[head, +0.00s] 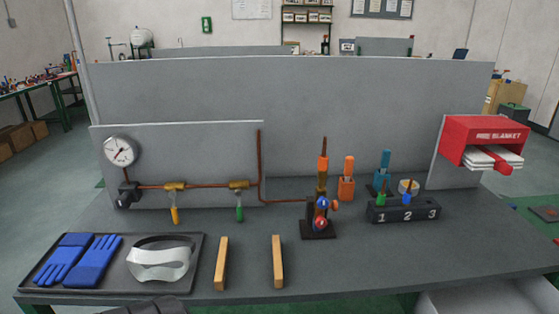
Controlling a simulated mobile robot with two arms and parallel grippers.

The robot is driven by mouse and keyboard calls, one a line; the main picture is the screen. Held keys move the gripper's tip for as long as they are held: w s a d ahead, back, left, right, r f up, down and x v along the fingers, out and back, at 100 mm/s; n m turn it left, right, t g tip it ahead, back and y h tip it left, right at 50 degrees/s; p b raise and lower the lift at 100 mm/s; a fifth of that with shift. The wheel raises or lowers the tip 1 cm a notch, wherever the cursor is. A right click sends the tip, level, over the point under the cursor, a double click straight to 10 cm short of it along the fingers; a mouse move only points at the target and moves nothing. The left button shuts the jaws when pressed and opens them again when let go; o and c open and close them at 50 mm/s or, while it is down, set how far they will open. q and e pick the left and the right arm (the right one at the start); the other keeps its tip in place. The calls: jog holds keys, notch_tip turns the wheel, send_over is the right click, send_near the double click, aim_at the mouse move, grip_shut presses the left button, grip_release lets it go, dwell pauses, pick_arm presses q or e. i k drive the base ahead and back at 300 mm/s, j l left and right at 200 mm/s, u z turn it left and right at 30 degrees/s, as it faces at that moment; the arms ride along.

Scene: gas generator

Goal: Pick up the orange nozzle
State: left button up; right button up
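An orange nozzle-like piece (347,166) stands upright in an orange holder (346,189) on the grey bench, right of centre. A second orange piece (323,164) is upright on top of the brass and dark burner stand (318,226), just left of it, with a copper-coloured tip above. I cannot tell from shape alone which of the two is the named nozzle. A blue piece (384,162) stands upright further right. Neither of my grippers can be made out. A dark grey shape (155,307) is cut off at the bottom edge and is unclear.
A block numbered 1 2 3 (404,214) stands right of the burner. A gauge (120,150) and copper pipe with valves are at left. A black tray (192,282) holds blue gloves and goggles. Two wooden bars (278,262) lie in front. The front right bench is clear.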

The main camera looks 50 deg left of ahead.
aim_at(323, 166)
jog(key=u, duration=1.4)
